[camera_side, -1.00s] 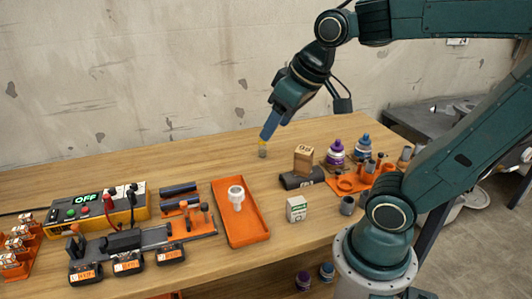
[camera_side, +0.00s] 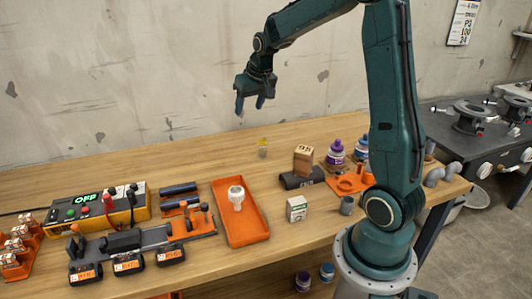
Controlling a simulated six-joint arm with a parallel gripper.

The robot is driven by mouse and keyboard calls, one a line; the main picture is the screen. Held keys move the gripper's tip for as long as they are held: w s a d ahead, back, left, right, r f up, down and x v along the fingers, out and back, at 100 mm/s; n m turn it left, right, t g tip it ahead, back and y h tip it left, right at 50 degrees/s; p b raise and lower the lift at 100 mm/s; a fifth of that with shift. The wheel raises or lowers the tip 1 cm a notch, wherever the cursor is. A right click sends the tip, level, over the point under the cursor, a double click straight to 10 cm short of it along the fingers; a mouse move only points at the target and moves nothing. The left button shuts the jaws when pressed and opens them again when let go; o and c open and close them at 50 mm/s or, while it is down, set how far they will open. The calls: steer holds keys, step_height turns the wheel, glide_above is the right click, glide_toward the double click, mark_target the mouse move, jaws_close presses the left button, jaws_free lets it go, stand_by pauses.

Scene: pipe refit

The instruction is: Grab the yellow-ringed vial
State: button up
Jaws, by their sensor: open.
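The orange tray (camera_side: 241,233) holds a white fitting (camera_side: 236,197). A small white box (camera_side: 296,209) stands in front. The table around the vial is clear.

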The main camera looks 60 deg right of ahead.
steer(key=w+d+f+m, duration=0.1)
steer(key=w+d+f, duration=0.1)
steer(key=d+f, duration=0.5)
steer(key=m, duration=0.2)
glide_toward(263, 140)
steer(key=shift+w+a+r+g+h, duration=0.1)
steer(key=shift+a+r+g+h, duration=0.2)
steer(key=shift+a+r+g, duration=0.15)
steer(key=shift+d, duration=0.1)
steer(key=shift+x, duration=4.25)
steer(key=shift+x, duration=2.55)
steer(key=c, duration=1.1)
